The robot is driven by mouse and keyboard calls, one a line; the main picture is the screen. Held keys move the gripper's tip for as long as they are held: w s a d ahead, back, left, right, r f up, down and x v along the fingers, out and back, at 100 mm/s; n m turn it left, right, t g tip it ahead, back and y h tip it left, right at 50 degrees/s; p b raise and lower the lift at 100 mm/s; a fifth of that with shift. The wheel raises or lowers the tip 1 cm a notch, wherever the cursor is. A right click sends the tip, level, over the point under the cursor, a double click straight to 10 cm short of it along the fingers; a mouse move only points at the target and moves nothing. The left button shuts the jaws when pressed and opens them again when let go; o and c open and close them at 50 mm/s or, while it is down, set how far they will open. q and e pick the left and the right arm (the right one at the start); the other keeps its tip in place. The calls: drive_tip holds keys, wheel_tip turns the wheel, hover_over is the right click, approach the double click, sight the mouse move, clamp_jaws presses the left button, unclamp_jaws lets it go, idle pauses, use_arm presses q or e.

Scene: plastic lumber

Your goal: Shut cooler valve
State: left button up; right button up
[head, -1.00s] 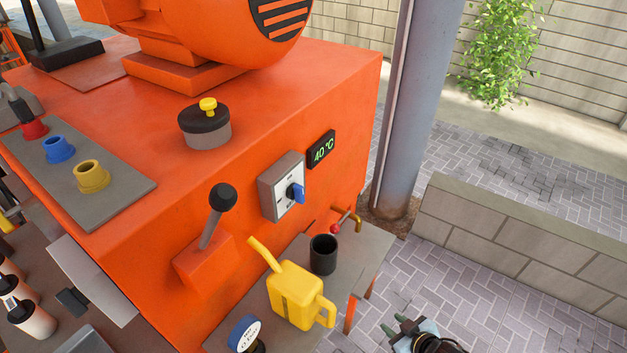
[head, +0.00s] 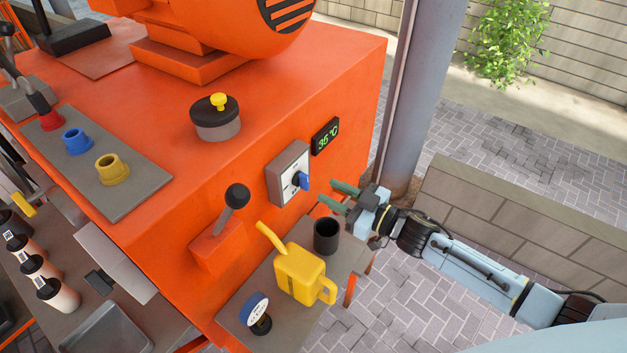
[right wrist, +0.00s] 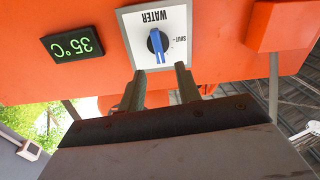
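The valve is a blue knob (head: 305,181) on a grey box (head: 278,186) on the orange machine's side. In the right wrist view, the blue knob (right wrist: 157,43) sits on a white plate (right wrist: 139,22) marked WATER, with SHUT at its right. The knob's long handle lies roughly up-and-down in that picture, not toward the SHUT mark. My right gripper (head: 339,196) is open and empty, a little to the right of the knob and apart from it. Its two fingers (right wrist: 160,88) show spread just below the plate in the wrist view. My left gripper is not in view.
A display (head: 325,136) beside the valve reads 35 °C. A black-knobbed lever (head: 236,197) stands left of it. A yellow watering can (head: 299,272), black cup (head: 327,236) and blue gauge (head: 254,308) stand on the shelf below. A pillar (head: 414,100) rises behind.

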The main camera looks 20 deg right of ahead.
sight(308, 180)
drive_tip(key=x, duration=0.6)
drive_tip(key=shift+c, duration=0.4)
clamp_jaws()
